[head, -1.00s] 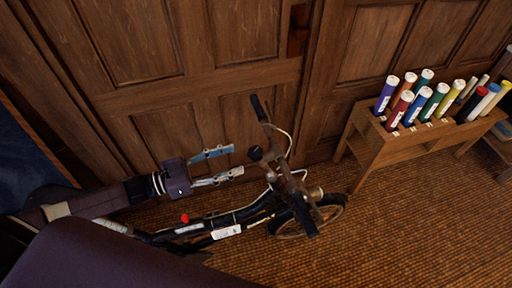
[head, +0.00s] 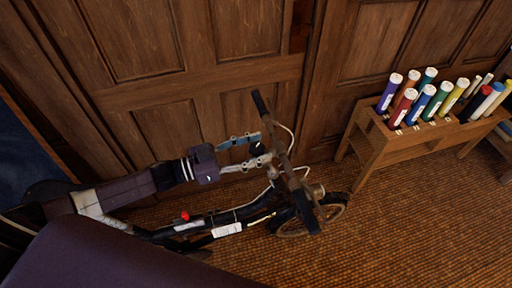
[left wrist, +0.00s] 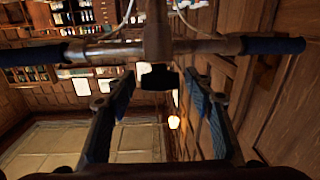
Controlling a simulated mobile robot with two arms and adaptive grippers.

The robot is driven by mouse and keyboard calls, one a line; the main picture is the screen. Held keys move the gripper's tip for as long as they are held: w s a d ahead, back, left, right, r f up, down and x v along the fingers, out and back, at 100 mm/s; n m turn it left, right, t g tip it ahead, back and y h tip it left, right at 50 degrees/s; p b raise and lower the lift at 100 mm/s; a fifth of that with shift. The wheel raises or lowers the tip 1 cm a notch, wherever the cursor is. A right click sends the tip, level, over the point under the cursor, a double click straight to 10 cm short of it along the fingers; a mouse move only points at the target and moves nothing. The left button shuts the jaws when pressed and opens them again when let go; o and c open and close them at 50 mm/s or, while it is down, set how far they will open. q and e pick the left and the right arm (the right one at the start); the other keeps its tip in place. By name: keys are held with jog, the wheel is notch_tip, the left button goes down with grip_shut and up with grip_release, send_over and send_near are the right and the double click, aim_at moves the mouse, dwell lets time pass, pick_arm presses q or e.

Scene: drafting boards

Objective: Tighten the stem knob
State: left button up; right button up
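The folding bike (head: 255,212) stands on the woven floor, with its handlebar (head: 285,160) upright at the stem. The black stem knob (left wrist: 159,78) sits just below the handlebar clamp in the left wrist view, between my left fingertips or just beyond them. My left gripper (head: 262,149) reaches in from the left, open, with one finger on each side of the knob. Both blue-padded fingers show apart in the left wrist view (left wrist: 158,82), and I see no clear contact with the knob. In the head view the fingers partly hide the knob. My right gripper is not in view.
Wooden panelling (head: 200,80) stands close behind the bike. A wooden rack (head: 385,145) holding several coloured tubes (head: 421,103) stands at the right. A red knob (head: 185,215) sits on the bike frame below my left arm. Cables curve around the handlebar.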

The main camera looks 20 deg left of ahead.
pick_arm(q)
jog(key=c, duration=1.1)
jog(key=shift+w+f+m+g+h+b, duration=0.15)
jog(key=shift+m+g+h+b, duration=0.2)
jog(key=shift+b, duration=0.25)
jog(key=m+g+h+b, duration=0.1)
jog(key=m+g+b, duration=0.3)
jog(key=shift+f+h+b, duration=0.1)
jog(key=shift+h+b, duration=0.25)
jog(key=shift+b, duration=0.05)
jog(key=shift+r+m+g+h+b, duration=0.2)
jog(key=shift+m+g+h+b, duration=0.2)
jog(key=shift+m+g+b, duration=1.35)
jog(key=shift+p, duration=0.3)
jog(key=o, duration=1.2)
jog(key=shift+a, duration=0.1)
